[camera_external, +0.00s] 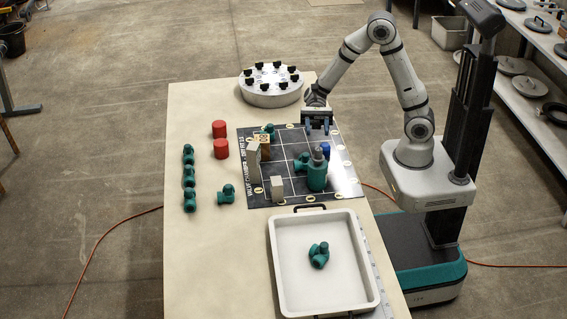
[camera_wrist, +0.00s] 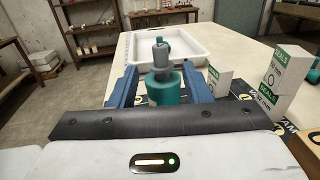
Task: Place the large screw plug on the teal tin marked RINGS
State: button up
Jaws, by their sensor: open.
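The teal tin (camera_external: 317,177) stands upright on the right part of the dark gridded board; its marking is not readable. A grey stepped piece, which looks like the large screw plug (camera_external: 318,154), sits upright on top of the tin. In the wrist view, the grey plug (camera_wrist: 160,54) stands on the teal tin (camera_wrist: 165,88). My gripper (camera_external: 318,126) is open and empty, over the far edge of the board, behind the tin and apart from it. In the wrist view, its two blue fingers (camera_wrist: 162,80) are spread, with the tin seen between them, farther out.
A small blue piece (camera_external: 326,149) stands just behind the tin. Pale boxes (camera_external: 254,161) and (camera_external: 277,188) are on the board's left and front. Red cylinders (camera_external: 221,149) and teal fittings (camera_external: 189,176) stand left. A white tray (camera_external: 281,268) holds a fitting. A round flange (camera_external: 270,97) lies behind.

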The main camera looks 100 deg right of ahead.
jog(key=s+a+f+n+g+h, duration=0.25)
jog(key=s+n+g+h, duration=0.35)
jog(key=s+n+h, duration=0.45)
jog(key=s+d+n+t+h, duration=0.5)
jog(key=d+n+h, duration=0.2)
jog(key=d+n, duration=0.2)
jog(key=shift+d+r, duration=0.15)
jog(key=shift+d, duration=0.25)
